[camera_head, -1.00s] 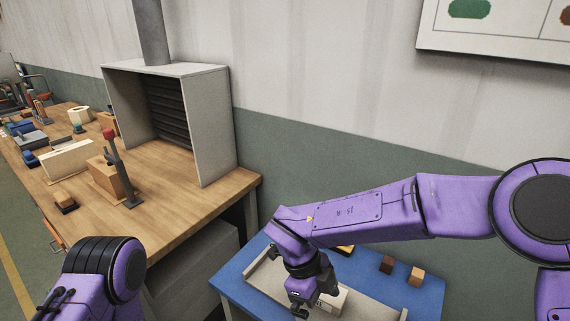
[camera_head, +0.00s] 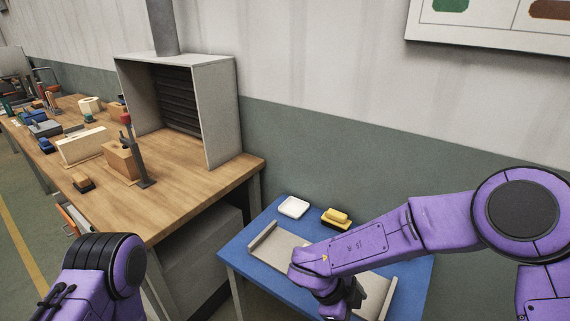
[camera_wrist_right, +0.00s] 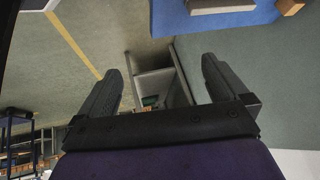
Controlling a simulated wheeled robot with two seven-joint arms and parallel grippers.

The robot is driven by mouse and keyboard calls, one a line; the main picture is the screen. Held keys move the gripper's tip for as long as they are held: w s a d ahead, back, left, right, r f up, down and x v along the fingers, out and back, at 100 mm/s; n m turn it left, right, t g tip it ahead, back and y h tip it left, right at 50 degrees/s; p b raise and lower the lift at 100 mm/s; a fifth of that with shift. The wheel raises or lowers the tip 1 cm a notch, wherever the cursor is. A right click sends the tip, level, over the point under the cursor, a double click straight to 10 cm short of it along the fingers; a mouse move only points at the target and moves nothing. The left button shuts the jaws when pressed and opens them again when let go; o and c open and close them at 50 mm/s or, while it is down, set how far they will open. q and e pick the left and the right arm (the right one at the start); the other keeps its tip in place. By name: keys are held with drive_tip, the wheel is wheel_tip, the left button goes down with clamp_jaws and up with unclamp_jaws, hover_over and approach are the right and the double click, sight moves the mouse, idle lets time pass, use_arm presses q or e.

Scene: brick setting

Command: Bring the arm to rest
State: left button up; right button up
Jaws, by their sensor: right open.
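My right arm (camera_head: 380,240) reaches in from the right over the blue table (camera_head: 245,262). Its gripper shows only in part at the bottom of the head view, above the tray (camera_head: 262,236). In the right wrist view my right gripper (camera_wrist_right: 163,75) has its two fingers wide apart with nothing between them. Beyond the fingers are floor and a grey wall face. My left arm (camera_head: 105,270) shows at the lower left of the head view; its gripper is out of the picture.
On the blue table are a white dish (camera_head: 293,207) and a yellow-topped brush (camera_head: 336,217). A wooden bench (camera_head: 195,205) with a grey open-fronted hood (camera_head: 222,115) and several tools and blocks stands at the left. The wall rises behind.

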drive_tip(key=s+d+f+n+t+h, duration=0.1)
drive_tip(key=s+d+f+n+t, duration=0.2)
drive_tip(key=d+f+n, duration=0.3)
drive_tip(key=s+d+f+n+t, duration=0.2)
drive_tip(key=s+d+f+n, duration=0.15)
drive_tip(key=d+f, duration=0.35)
drive_tip(key=s+d+f+n+g+y, duration=0.1)
drive_tip(key=s+f+n+y, duration=0.15)
drive_tip(key=s, duration=0.55)
drive_tip(key=s+d+f+n+y, duration=0.1)
drive_tip(key=s+f+n+y, duration=0.2)
drive_tip(key=s, duration=0.5)
wheel_tip(320, 180, down, 10)
drive_tip(key=h+b, duration=0.1)
drive_tip(key=b, duration=0.9)
drive_tip(key=shift+w+f+n, duration=0.2)
drive_tip(key=shift+w+n, duration=0.2)
